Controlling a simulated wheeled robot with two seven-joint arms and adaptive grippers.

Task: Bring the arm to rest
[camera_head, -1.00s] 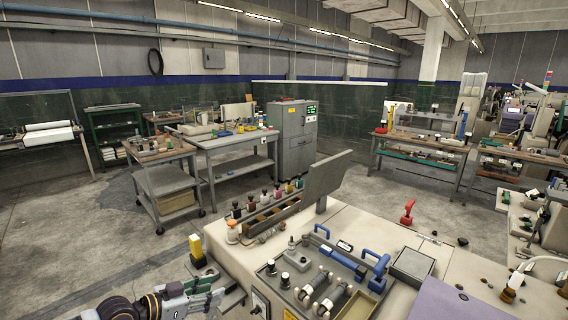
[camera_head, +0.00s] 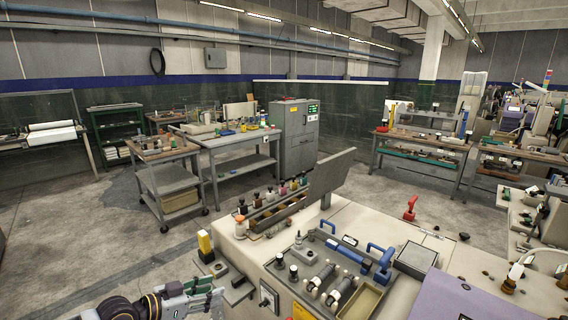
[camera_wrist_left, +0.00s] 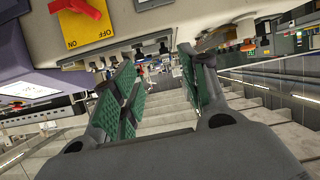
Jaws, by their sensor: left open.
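My left gripper (camera_head: 205,296) is low in the head view, left of the front of the cream machine (camera_head: 325,218). In the left wrist view the left gripper (camera_wrist_left: 160,90) shows its two green-padded fingers spread apart, with nothing between them. A red rotary switch on a yellow plate (camera_wrist_left: 85,28) shows at the upper left of that view, beyond the fingers and apart from them. My right gripper is not in view.
A grey panel with blue handles (camera_head: 335,265) sits on the machine top, with a row of small bottles (camera_head: 275,200) behind it. A red lever (camera_head: 410,208) stands further right. A wheeled cart (camera_head: 165,180) and workbench (camera_head: 235,140) stand beyond open floor.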

